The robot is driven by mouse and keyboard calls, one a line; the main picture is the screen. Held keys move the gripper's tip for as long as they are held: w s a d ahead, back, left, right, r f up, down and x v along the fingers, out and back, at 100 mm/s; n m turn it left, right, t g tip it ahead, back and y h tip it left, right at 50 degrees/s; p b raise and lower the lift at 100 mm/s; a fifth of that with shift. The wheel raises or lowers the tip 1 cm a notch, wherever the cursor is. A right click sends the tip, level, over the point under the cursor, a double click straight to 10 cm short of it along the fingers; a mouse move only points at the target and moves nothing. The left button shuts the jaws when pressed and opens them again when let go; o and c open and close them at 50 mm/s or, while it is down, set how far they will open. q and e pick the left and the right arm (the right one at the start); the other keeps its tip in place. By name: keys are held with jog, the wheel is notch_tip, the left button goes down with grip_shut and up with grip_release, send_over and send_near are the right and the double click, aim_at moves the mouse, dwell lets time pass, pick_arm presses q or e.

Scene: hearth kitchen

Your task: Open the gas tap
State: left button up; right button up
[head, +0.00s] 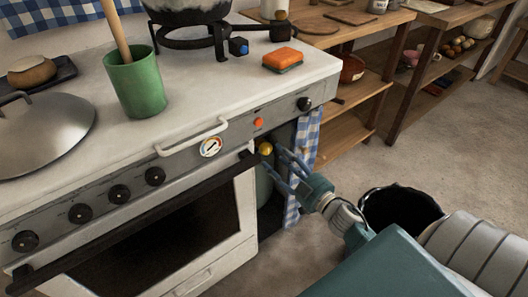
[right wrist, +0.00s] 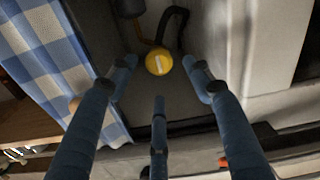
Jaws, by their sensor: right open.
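The gas tap is a round yellow knob (head: 265,148) with a pale bar on its face. It sits in the dark recess at the right end of the stove, above a green cylinder (head: 264,187). In the wrist view the gripper (right wrist: 158,82) has fingers on both sides and one below; contact cannot be told. My left gripper is out of view.
A blue checked curtain (head: 309,135) hangs right of the recess and shows close to the fingers (right wrist: 60,60). The oven handle (head: 150,215) and stove edge are to the left. A black bucket (head: 400,207) stands on the floor by my right arm. Open floor lies beyond.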

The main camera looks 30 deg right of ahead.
aim_at(269, 151)
pick_arm(q)
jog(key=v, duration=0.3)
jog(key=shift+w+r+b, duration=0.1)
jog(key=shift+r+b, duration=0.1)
jog(key=shift+b, duration=0.15)
pick_arm(e)
jog(key=w, duration=0.6)
jog(key=shift+w+a, duration=0.1)
jog(key=shift+a, duration=0.15)
jog(key=shift+c, duration=0.5)
jog(key=c, duration=1.1)
